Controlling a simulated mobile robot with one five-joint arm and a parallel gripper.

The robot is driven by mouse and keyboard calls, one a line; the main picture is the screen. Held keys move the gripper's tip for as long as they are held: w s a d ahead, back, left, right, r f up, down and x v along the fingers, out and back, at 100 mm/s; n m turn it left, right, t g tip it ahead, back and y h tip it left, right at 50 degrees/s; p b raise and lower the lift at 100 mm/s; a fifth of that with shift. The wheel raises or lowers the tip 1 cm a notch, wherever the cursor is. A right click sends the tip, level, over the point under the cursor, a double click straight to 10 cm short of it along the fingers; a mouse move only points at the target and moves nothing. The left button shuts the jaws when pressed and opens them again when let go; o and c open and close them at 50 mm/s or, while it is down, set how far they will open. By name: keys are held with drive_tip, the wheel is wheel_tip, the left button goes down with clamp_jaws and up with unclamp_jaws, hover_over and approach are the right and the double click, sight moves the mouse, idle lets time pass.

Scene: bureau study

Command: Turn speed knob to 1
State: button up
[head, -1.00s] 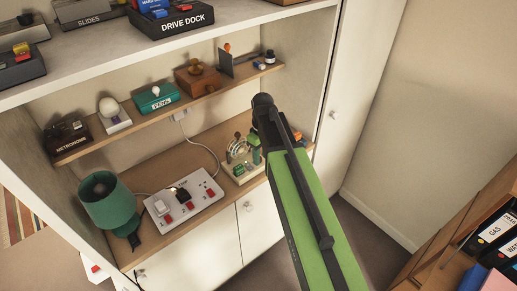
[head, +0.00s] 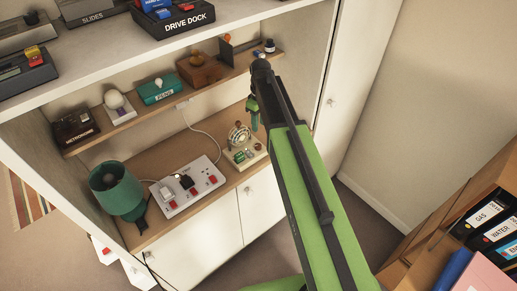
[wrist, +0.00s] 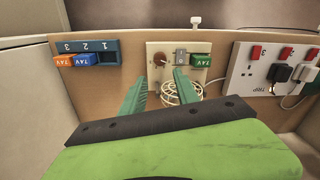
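A small cream device (head: 246,160) stands on the lower wooden shelf and carries a round wire-guarded fan (head: 239,136). In the wrist view its panel (wrist: 152,80) has a round reddish-brown knob (wrist: 159,60), a grey piece marked 0 (wrist: 180,56), and a green block (wrist: 201,61). Which mark the knob points to is too small to read. My gripper (wrist: 160,90) is open, with its green fingers apart and nothing between them. In the wrist view the fingertips show just below the knob, apart from it. In the head view the gripper (head: 254,113) hangs beside the fan.
A white power strip (head: 187,187) with plugs and red switches and a green lamp (head: 117,190) stand left of the device. The wrist view shows a blue numbered rack (wrist: 91,52) holding blocks. An upper shelf (head: 140,109) with boxes runs above the work area.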

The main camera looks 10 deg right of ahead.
sight(258, 145)
drive_tip(key=f+b, duration=0.5)
drive_tip(key=f, duration=0.1)
drive_tip(key=f+b, duration=0.5)
drive_tip(key=f, duration=0.1)
drive_tip(key=shift+s+a+f+b, duration=0.15)
drive_tip(key=shift+a+f+b, duration=0.1)
drive_tip(key=shift+b, duration=0.15)
drive_tip(key=shift+d, duration=0.1)
drive_tip(key=shift+r, duration=0.1)
clamp_jaws()
